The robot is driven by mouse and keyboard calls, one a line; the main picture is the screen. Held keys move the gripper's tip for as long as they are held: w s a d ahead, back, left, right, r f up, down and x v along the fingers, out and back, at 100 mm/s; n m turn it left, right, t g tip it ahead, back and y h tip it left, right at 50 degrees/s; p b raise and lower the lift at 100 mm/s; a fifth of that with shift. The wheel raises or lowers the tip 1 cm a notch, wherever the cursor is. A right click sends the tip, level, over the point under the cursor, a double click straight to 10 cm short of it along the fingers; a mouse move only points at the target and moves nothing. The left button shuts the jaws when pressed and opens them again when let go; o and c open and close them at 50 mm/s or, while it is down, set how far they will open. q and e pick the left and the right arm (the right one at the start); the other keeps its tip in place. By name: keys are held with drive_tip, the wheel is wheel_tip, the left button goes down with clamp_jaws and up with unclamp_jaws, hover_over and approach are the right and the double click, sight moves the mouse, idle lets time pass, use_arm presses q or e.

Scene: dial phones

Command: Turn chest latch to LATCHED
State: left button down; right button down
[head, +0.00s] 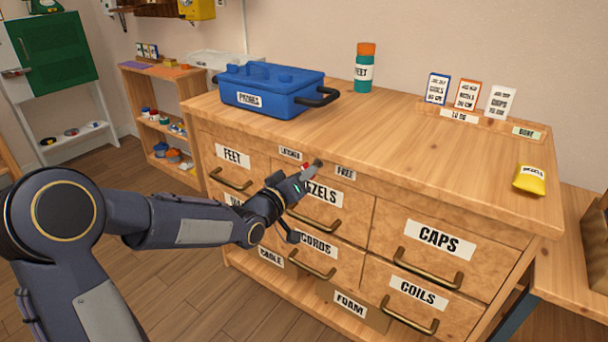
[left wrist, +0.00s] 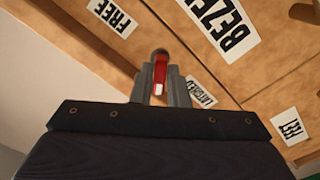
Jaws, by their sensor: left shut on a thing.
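The chest (head: 375,205) has labelled drawers. Its latch (head: 305,166) is a small red handle on the front rail, between the LATCHED label (head: 290,153) on the left and the FREE label (head: 345,173) on the right. My left gripper (head: 303,174) is shut on the latch. In the left wrist view the red latch (left wrist: 160,74) sits between the two fingers (left wrist: 161,88), with its dark pivot end just beyond them. The FREE label (left wrist: 111,16) and the LATCHED label (left wrist: 201,92) lie on either side there. The fingers hide part of the handle. My right gripper is not in view.
Brass drawer handles (head: 313,219) stick out below the latch. The floor (head: 180,295) in front is clear.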

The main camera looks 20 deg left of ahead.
use_arm(q)
drive_tip(key=shift+n, duration=0.7)
drive_tip(key=c, duration=1.5)
unclamp_jaws()
drive_tip(key=shift+s, duration=0.1)
drive_tip(key=p+v, duration=0.2)
drive_tip(key=v, duration=0.5)
drive_tip(key=shift+s+a, duration=0.1)
drive_tip(key=shift+s, duration=0.25)
